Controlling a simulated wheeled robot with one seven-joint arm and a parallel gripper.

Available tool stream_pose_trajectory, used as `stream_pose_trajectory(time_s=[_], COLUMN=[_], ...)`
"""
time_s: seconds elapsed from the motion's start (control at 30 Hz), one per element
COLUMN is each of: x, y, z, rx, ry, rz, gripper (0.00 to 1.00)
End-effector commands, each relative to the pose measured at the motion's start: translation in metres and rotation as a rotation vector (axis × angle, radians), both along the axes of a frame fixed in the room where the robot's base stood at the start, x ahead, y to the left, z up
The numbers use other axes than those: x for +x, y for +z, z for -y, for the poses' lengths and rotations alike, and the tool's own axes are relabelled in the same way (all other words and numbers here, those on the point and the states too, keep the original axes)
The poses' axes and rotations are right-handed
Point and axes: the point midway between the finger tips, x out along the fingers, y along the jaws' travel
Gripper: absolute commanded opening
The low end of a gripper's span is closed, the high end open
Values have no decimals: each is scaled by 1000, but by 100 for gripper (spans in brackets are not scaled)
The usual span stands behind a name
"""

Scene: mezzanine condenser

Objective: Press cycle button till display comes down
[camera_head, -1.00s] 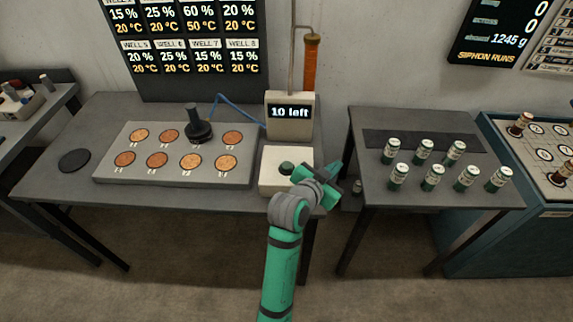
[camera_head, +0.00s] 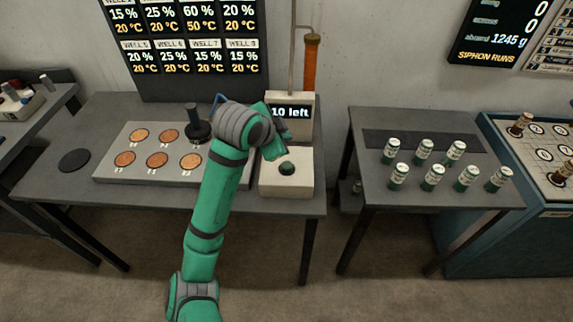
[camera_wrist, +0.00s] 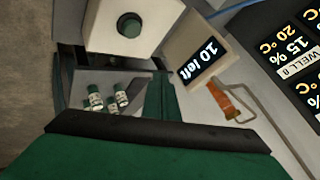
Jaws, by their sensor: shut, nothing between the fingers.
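The cycle button is a dark green dome (camera_head: 287,168) on a pale box (camera_head: 286,186) at the right end of the table. It also shows in the wrist view, where the button (camera_wrist: 130,26) is near the top. The display (camera_head: 290,112) behind the box reads "10 left" and shows tilted in the wrist view (camera_wrist: 199,60). My gripper (camera_head: 275,152) is shut and empty, above and slightly left of the button, apart from it as far as I can tell. In the wrist view the shut fingers (camera_wrist: 161,95) point up the picture below the box.
A well plate (camera_head: 115,175) with copper discs and a black-handled tool (camera_head: 198,126) lies left, partly hidden by my arm. A wall screen (camera_head: 180,30) lists well values. An orange cylinder (camera_head: 311,62) stands behind the display.

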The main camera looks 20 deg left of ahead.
Motion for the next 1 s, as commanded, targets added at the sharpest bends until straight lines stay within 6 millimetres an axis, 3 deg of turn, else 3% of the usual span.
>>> stream_pose_trajectory(time_s=[0.27, 1.0], x=[0, 0], y=[-5, -83], z=[0, 1], rx=[-2, -4], ry=[1, 1], rz=[0, 2], gripper=[0, 0])
